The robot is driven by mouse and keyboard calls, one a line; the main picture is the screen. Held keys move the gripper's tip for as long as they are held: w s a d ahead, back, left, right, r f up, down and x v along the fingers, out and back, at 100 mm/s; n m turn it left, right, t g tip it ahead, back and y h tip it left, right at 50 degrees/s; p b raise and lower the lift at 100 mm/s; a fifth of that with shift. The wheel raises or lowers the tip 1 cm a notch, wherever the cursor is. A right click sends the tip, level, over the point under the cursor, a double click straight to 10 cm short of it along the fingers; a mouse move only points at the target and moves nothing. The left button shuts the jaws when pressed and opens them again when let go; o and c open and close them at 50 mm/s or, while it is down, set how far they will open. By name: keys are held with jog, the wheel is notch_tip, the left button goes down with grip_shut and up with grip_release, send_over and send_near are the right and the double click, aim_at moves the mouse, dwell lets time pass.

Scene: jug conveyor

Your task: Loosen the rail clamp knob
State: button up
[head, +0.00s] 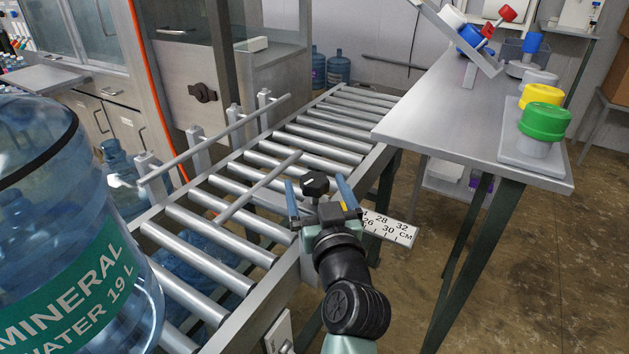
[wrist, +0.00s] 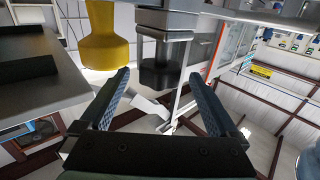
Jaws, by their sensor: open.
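The rail clamp knob (head: 315,184) is black and lobed, with a light mark on its top face. It sits at the near side of the roller conveyor. My gripper (head: 318,194) is there with its two blue fingers apart, one on each side of the knob. In the wrist view the dark knob (wrist: 160,76) shows between and beyond the fingertips, under a grey clamp part (wrist: 165,20). Whether a finger touches it I cannot tell. A thin guide rail (head: 258,188) runs along above the rollers.
A ruler scale (head: 392,229) sticks out right of my gripper. A large water jug (head: 75,230) stands at the left. A steel table (head: 450,110) at the right holds a green knob (head: 545,120) and a yellow one (head: 541,95). A far guide rail (head: 215,140) stands on posts.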

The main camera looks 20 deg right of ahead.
jog(key=shift+w+d, duration=0.2)
jog(key=shift+w, duration=0.8)
jog(key=shift+c, duration=0.3)
jog(key=c, duration=1.3)
jog(key=shift+f, duration=0.1)
